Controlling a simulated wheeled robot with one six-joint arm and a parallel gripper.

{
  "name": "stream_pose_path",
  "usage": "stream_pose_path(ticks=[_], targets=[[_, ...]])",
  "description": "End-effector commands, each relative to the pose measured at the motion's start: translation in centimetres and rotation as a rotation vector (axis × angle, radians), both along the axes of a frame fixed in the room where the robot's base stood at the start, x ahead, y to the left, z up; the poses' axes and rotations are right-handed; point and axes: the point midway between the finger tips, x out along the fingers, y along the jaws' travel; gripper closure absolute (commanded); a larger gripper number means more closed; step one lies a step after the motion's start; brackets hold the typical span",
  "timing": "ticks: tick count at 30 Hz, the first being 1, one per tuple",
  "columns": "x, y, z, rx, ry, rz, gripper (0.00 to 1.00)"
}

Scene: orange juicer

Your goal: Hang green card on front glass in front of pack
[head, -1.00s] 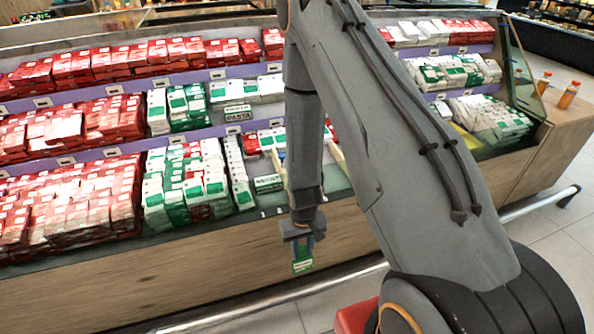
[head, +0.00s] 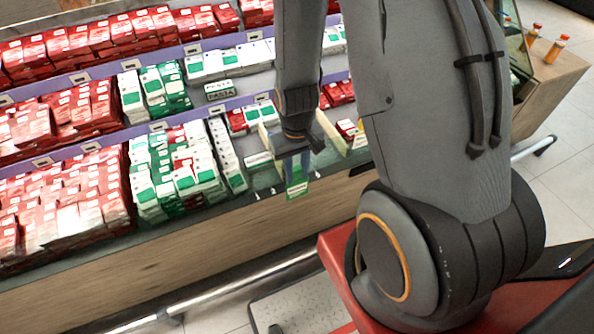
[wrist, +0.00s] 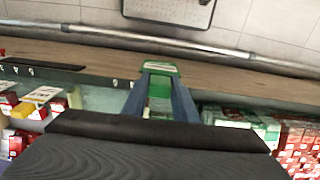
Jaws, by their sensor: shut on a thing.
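The green card (head: 297,187) is held between the two blue fingers of my gripper (head: 298,167), which is shut on it. In the head view it hangs below my wrist, overlapping the glass edge of the display case; whether it touches the glass I cannot tell. In the wrist view the green card (wrist: 160,68) sits at the fingertips of my gripper (wrist: 159,80), over the wooden front rim. The front glass (wrist: 98,98) runs along the case edge. Green-and-white packs (head: 196,170) stand behind it to the left; my arm hides part of the shelf.
Red packs (head: 80,195) fill the shelves at left. The wooden front panel (head: 150,265) and a metal rail (head: 235,285) run below. Orange bottles (head: 556,48) stand on a counter at right.

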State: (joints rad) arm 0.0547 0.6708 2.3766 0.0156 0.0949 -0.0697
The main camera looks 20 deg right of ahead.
Motion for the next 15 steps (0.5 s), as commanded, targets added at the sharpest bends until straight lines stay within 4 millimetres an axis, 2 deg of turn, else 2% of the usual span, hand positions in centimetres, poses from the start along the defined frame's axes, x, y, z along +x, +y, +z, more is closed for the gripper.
stream_pose_path(ticks=[15], targets=[[3.9, 0.0, -0.1, 0.0, -0.002, 0.0, 0.96]])
